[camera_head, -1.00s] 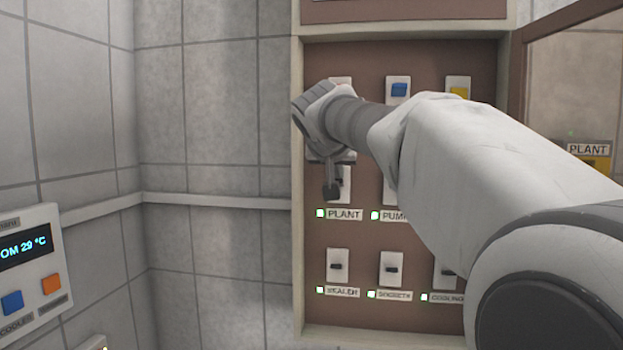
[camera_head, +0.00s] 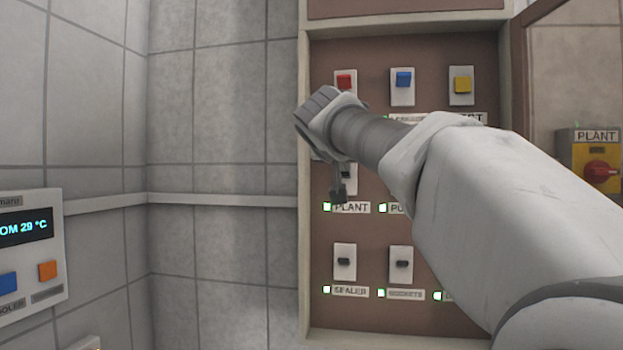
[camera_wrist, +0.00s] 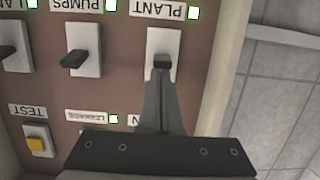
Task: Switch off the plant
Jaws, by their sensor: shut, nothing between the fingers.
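The switch labelled PLANT has a white plate (camera_head: 349,178) in the head view, partly hidden by my gripper. Its label (camera_head: 352,208) has a lit green lamp (camera_head: 327,207) beside it. In the wrist view, which is upside down, the PLANT plate (camera_wrist: 164,40) is at upper centre. My gripper (camera_head: 338,195) is shut and empty, its fingertips in front of this switch. In the wrist view the fingertips (camera_wrist: 162,72) overlap the dark toggle area; I cannot tell whether they touch it. A yellow box (camera_head: 598,160) with a red rotary knob, also labelled PLANT, is at the right.
The PUMPS switch (camera_wrist: 82,50) is beside the PLANT switch. SEALER (camera_head: 344,262) and SOCKETS (camera_head: 401,264) switches are below. Red (camera_head: 345,82), blue (camera_head: 403,79) and yellow (camera_head: 462,84) buttons are above. The cabinet's pale frame (camera_head: 304,250) edges the panel. A room-temperature unit (camera_head: 30,250) is at left.

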